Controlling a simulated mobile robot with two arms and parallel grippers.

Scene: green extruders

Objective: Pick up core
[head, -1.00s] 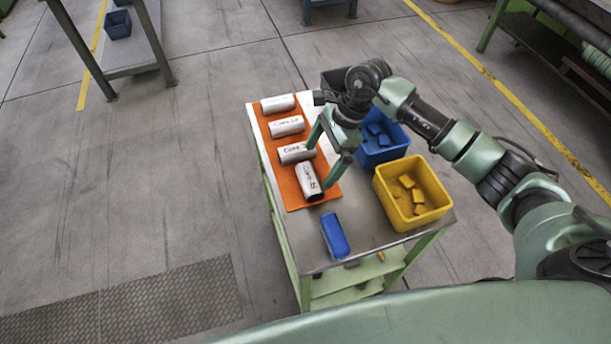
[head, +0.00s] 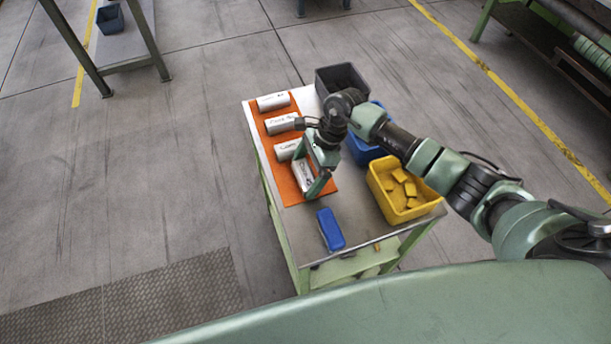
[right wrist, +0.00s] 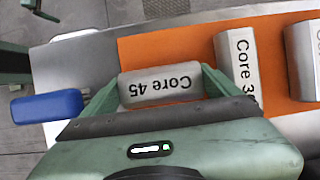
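Several pale metal cores lie on an orange mat (head: 291,192) on the cart. The nearest core (head: 301,177) lies at my right gripper (head: 308,172). In the right wrist view its label reads "Core 45" upside down (right wrist: 161,86). My right gripper's fingers (right wrist: 160,88) stand open, one at each end of this core, very close to it; I cannot tell whether they touch. Two more cores (head: 273,102) (head: 282,124) lie farther back. My left gripper is out of view.
A blue case (head: 330,229) lies on the cart's bare metal near the front. A yellow bin (head: 408,213) with yellow blocks, a blue bin (head: 362,153) and a dark grey bin (head: 330,82) stand along the right side, close to my right arm.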

